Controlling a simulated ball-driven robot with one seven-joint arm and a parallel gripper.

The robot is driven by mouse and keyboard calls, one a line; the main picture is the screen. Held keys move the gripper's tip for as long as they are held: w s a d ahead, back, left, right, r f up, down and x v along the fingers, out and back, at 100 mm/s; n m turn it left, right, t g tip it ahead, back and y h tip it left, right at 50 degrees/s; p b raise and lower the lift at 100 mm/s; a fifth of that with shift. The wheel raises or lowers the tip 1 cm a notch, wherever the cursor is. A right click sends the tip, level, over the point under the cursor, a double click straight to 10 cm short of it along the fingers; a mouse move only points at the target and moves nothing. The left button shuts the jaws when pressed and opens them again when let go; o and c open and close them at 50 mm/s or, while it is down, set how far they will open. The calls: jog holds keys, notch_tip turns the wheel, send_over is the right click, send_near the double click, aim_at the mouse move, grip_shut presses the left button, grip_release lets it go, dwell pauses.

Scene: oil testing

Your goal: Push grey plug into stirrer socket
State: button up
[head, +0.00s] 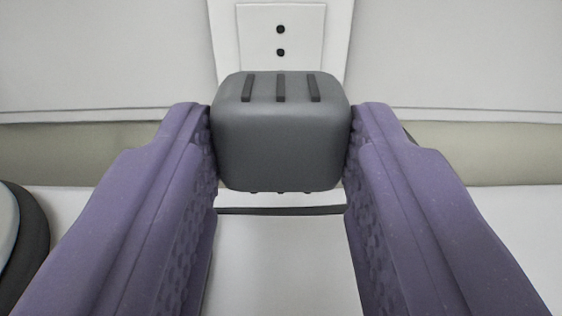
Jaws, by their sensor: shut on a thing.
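The grey plug (281,145) is a rounded block with dark ribs on its top face. My gripper (281,150) is shut on it, with one purple finger pressed to each side. The socket (300,42) is a white plate with two dark holes, one above the other, and appears just above and beyond the plug in the picture. The plug's front end and any pins are hidden from this side. I cannot tell how far the plug is from the plate.
A white panel (110,55) spans the back on both sides of the socket. Below it runs a beige strip (70,150), then a white surface (282,265). A round dark-rimmed object (32,235) stands at the left edge.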

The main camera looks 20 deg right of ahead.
jog(key=shift+w, duration=0.1)
jog(key=shift+p+x, duration=0.75)
jog(key=shift+x, duration=2.05)
jog(key=shift+b, duration=1.05)
jog(key=shift+w+d, duration=0.2)
jog(key=shift+w, duration=0.25)
dwell(0.3)
jog(key=o, duration=1.1)
jog(key=shift+c, duration=0.2)
jog(key=p+v, duration=0.1)
jog(key=v, duration=0.6)
jog(key=shift+s+a, duration=0.15)
jog(key=shift+s, duration=0.2)
